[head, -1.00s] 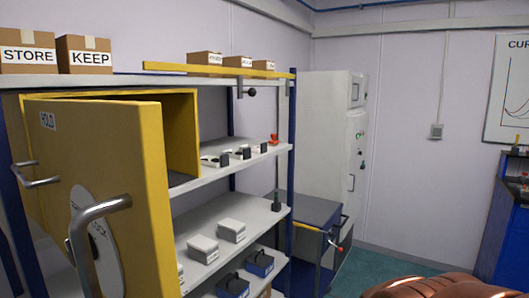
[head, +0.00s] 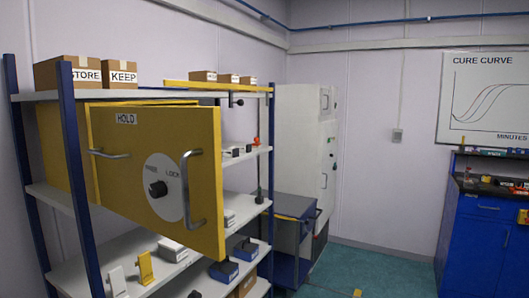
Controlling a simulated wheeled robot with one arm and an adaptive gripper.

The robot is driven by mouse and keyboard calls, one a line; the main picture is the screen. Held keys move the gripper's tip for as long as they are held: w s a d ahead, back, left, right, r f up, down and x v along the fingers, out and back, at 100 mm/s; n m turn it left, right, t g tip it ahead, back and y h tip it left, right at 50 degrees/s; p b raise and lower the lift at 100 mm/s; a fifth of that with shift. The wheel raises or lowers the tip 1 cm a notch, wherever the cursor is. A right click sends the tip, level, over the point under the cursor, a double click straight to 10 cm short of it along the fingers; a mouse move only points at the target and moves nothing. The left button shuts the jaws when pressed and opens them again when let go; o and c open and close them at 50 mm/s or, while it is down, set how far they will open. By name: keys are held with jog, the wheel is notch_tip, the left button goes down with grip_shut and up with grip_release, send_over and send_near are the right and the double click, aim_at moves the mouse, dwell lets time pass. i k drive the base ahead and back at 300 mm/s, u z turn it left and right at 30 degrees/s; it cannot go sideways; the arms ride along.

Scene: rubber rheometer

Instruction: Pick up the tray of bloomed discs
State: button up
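I cannot make out a tray of bloomed discs in the head view. A yellow cabinet (head: 62,150) sits on the shelf rack at the left. Its yellow door (head: 125,185), labelled HOLD, stands swung out toward me, with a black knob on a white round LOCK plate and metal handles. The door hides the inside of the cabinet and part of the shelves behind. My gripper is not in view.
The rack's blue posts (head: 80,190) stand close at the left. Boxes marked STORE (head: 66,73) and KEEP (head: 119,73) are on top. A white machine (head: 305,130) and grey cart (head: 290,207) stand beyond. A blue bench (head: 485,235) is at the right. Green floor (head: 370,268) between is open.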

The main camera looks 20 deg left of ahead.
aim_at(247, 149)
jog(key=z, duration=0.25)
jog(key=i, duration=1.35)
jog(key=u, duration=0.35)
jog(key=i, duration=0.95)
jog(key=u, duration=0.9)
